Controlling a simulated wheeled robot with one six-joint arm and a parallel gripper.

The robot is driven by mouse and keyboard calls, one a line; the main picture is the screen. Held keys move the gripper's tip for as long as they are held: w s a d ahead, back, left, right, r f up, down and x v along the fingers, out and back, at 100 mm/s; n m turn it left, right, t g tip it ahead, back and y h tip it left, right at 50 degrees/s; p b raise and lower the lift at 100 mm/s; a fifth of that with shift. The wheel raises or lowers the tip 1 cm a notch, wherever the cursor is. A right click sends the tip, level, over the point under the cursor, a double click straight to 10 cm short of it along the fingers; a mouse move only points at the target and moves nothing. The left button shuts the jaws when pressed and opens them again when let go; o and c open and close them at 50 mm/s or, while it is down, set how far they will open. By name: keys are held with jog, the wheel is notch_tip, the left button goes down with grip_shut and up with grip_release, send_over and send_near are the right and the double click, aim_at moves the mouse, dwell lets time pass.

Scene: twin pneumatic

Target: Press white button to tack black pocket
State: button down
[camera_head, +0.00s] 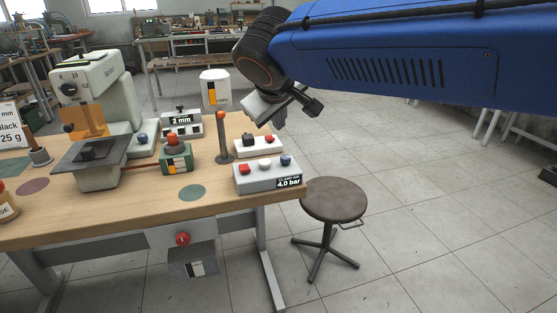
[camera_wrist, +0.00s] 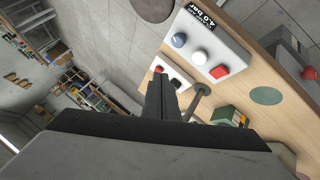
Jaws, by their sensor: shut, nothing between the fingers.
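The front button box (camera_head: 268,181), marked 4.0 bar, has a red, a white (camera_head: 264,167) and a blue button in a row. In the wrist view its white button (camera_wrist: 199,57) sits between the blue and red ones. A small black piece (camera_head: 86,153), possibly the pocket, lies on the machine's dark plate (camera_head: 68,158). My gripper (camera_head: 294,108) is shut and empty, above and right of both boxes. In the wrist view its fingers (camera_wrist: 163,98) partly hide the second box.
A post with an orange top (camera_head: 221,138) stands left of the boxes. A green box with a red knob (camera_head: 175,158) and a 2 mm gauge (camera_head: 181,123) are farther left. A round stool (camera_head: 334,201) stands at the table's right end. Floor on the right is clear.

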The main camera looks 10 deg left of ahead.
aim_at(264, 164)
jog(key=a, duration=0.3)
jog(key=shift+s+a+r+n, duration=0.1)
jog(key=shift+a+r+n, duration=0.2)
jog(key=shift+a+r, duration=0.1)
jog(key=shift+f, duration=4.4)
jog(key=shift+f, duration=0.15)
jog(key=shift+f, duration=0.3)
jog(key=shift+f, duration=0.65)
jog(key=shift+r, duration=1.1)
